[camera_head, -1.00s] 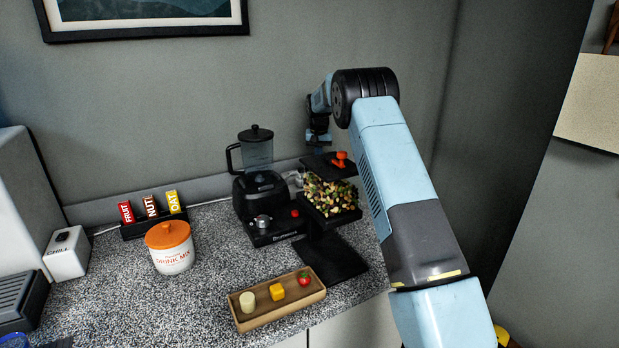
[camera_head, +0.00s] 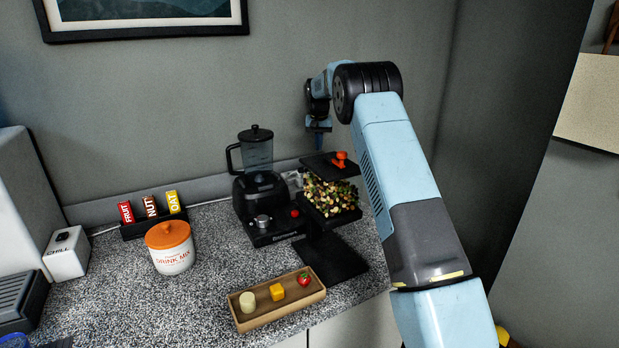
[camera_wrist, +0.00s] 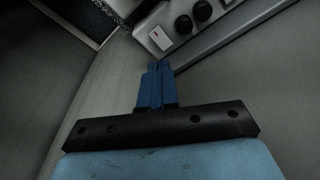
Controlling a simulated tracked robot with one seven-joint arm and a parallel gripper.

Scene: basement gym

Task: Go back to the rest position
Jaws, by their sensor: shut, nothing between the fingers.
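My gripper (camera_head: 318,143) is up in the air by the back wall, above the shelf-like black stand on the counter. In the wrist view its two blue fingers (camera_wrist: 157,70) lie together with nothing between them. My light blue arm reaches up from the lower right and bends over at its black joint. No held object shows in either view.
Below my gripper, the black stand (camera_head: 324,172) holds an orange-handled piece and a mixed heap (camera_head: 330,195). A blender (camera_head: 257,155), a drink mix jar (camera_head: 170,252), snack bars (camera_head: 148,206) and a wooden tray (camera_head: 315,294) stand on the counter. A dark wall (camera_head: 505,110) rises at right.

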